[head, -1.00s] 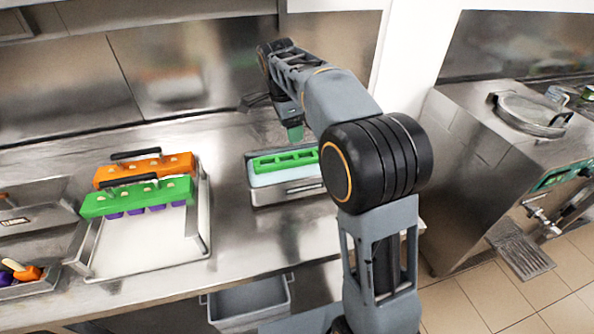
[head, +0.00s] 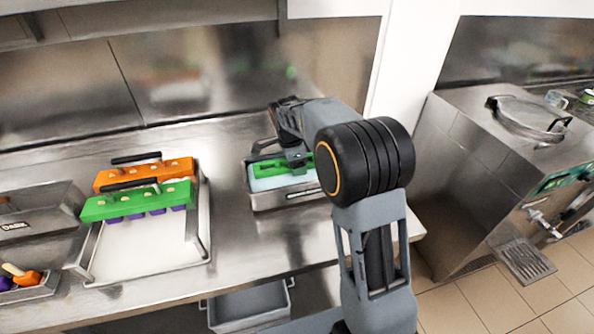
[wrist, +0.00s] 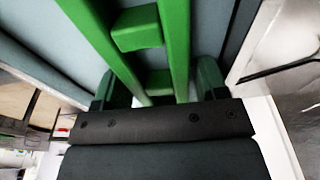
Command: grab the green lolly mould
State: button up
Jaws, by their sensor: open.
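A green lolly mould (head: 265,170), an open ladder-like frame, sits in a small steel basin (head: 262,202) with pale blue contents on the counter. In the wrist view the green mould (wrist: 178,45) fills the upper middle, its two long rails and cross-bars running toward my gripper (wrist: 158,88). My gripper (head: 296,162) is open and low over the basin, with one finger on each side of the mould's rails. I cannot tell whether the fingers touch it. My gripper and arm hide the mould's right part in the head view.
Another green mould (head: 125,204) with purple lollies and an orange mould (head: 140,177) rest across a steel tray (head: 92,262) on the left. Bins with lollies (head: 30,280) stand at far left. The counter between tray and basin is clear. A steel machine (head: 450,150) stands right.

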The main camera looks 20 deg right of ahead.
jog(key=shift+d+f, duration=0.1)
jog(key=shift+f, duration=0.65)
jog(key=c, duration=0.8)
jog(key=shift+r, duration=0.1)
